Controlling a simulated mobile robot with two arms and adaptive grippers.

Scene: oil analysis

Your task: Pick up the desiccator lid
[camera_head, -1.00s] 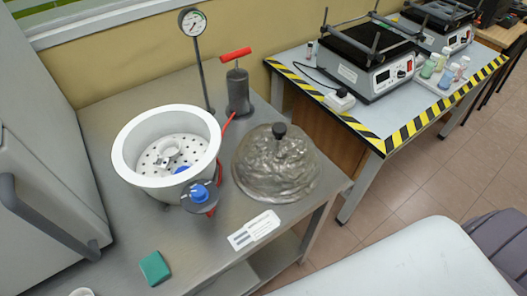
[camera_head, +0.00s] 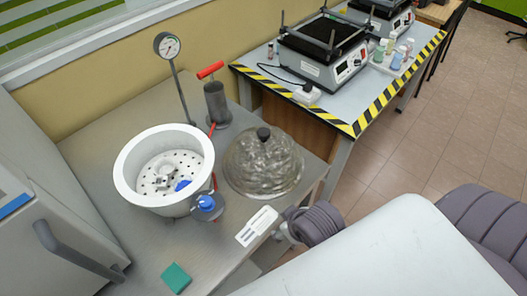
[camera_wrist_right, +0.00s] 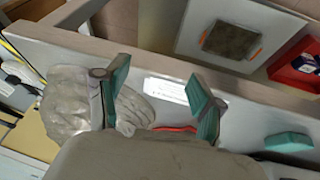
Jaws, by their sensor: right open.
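The desiccator lid, a grey glassy dome (camera_head: 262,165) with a black knob (camera_head: 263,134) on top, rests on the grey bench, right of the open white desiccator bowl (camera_head: 130,180). The bowl holds a perforated plate with small items on it. In the right wrist view the lid (camera_wrist_right: 72,105) is at the left, partly behind a finger. My right gripper (camera_wrist_right: 160,95) is open with teal finger pads apart and nothing held between them. The lid's knob is not clear in that view. My left gripper is not in view.
A white label card (camera_head: 257,226) and a green block (camera_head: 175,278) lie near the bench front. A striped-edge table (camera_head: 357,128) stands right.

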